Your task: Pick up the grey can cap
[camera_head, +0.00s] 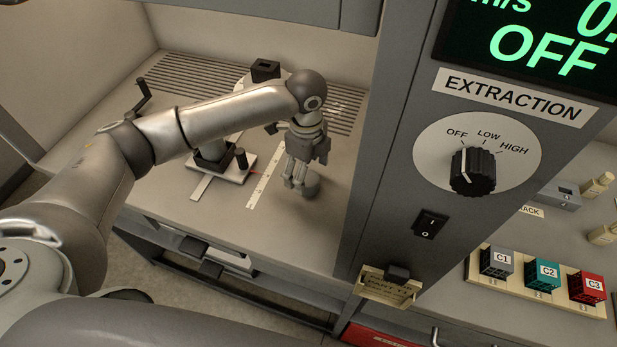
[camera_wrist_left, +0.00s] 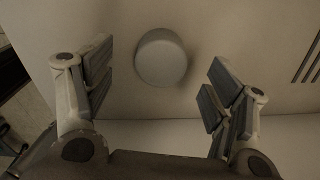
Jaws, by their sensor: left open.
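The grey can cap (camera_head: 311,188) is a small, round, dull grey piece on the bench surface inside the hood. In the left wrist view the cap (camera_wrist_left: 161,57) shows as a plain grey disc with a short side wall. My left gripper (camera_head: 299,180) points down right by the cap and partly covers it in the head view. Its jaws (camera_wrist_left: 158,88) are open and empty in the wrist view, with the cap between their sides but somewhat beyond the tips. I cannot tell the height gap. My right gripper is out of view.
A white-based fixture with a dark post (camera_head: 212,158) and a pale ruler strip (camera_head: 264,182) lie left of the gripper. The hood's right pillar (camera_head: 375,150) carries the extraction dial (camera_head: 472,170). Coloured blocks C1 (camera_head: 497,262), C2 and C3 sit in a rack at right.

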